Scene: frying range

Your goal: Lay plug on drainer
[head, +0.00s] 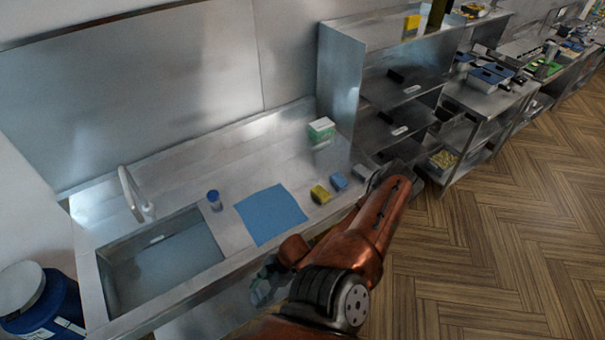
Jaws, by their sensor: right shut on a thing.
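My right arm reaches in from the bottom. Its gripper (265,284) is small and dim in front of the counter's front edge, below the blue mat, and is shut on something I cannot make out. I cannot pick out the plug anywhere. The steel counter (175,172) has a sink basin (165,265) at the left, with a small pale piece on its far wall. Right of the basin is the flat drainer surface with a blue mat (270,214) lying on it. My left gripper is out of view.
A tap (131,193) stands behind the basin. A blue-capped jar (214,200), a yellow sponge (320,194), a blue block (339,181) and a green-white box (321,130) stand on the counter. Steel shelves (340,75) rise at its right end; a blue drum (45,305) is at lower left.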

